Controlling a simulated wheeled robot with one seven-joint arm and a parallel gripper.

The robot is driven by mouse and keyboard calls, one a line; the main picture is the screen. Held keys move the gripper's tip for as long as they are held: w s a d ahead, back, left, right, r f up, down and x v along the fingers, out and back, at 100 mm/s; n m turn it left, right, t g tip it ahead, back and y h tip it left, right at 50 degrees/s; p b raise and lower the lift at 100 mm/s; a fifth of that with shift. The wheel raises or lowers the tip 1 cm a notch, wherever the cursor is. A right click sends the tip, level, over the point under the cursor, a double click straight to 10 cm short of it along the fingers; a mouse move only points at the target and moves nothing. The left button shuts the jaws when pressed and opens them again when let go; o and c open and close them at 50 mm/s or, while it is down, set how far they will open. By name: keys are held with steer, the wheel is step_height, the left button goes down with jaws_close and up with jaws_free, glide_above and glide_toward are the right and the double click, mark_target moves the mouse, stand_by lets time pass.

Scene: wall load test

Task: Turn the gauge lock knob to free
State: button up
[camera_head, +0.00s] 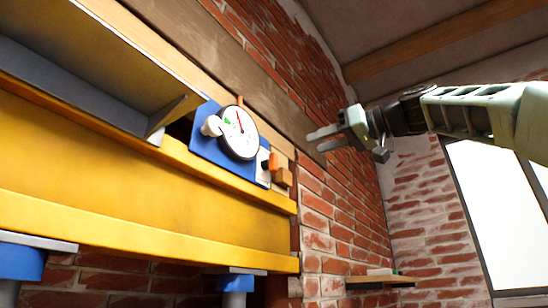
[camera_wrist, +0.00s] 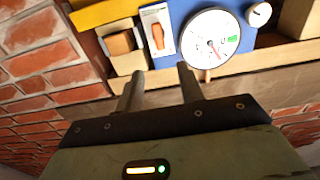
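A round white gauge (camera_head: 239,133) with a black rim, red needle and green patch sits on a blue panel (camera_head: 205,150) on the yellow beam. A small white round knob (camera_head: 211,126) stands out left of the gauge; the wrist view shows it at upper right (camera_wrist: 259,14). An orange lever (camera_head: 272,161) is on a white plate on the gauge's other side, also in the wrist view (camera_wrist: 157,36). I cannot read any lock label. My gripper (camera_head: 316,141) is open and empty, right of the gauge and apart from it. Its two fingers (camera_wrist: 160,84) point toward the panel.
A wooden block (camera_head: 283,177) stands beside the orange lever. The yellow beam (camera_head: 120,160) rests on blue supports (camera_head: 236,282). A grey-lined trough (camera_head: 80,85) juts out left of the panel. Brick wall and a wooden plank lie behind. The space between gripper and panel looks clear.

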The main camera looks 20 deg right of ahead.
mark_target(277, 156)
steer(key=p+x, duration=0.6)
steer(key=x, duration=0.7)
steer(key=shift+r, duration=0.15)
steer(key=shift+w+a+f, duration=0.2)
steer(key=shift+w+a, duration=0.15)
steer(key=shift+w, duration=0.1)
jaws_close()
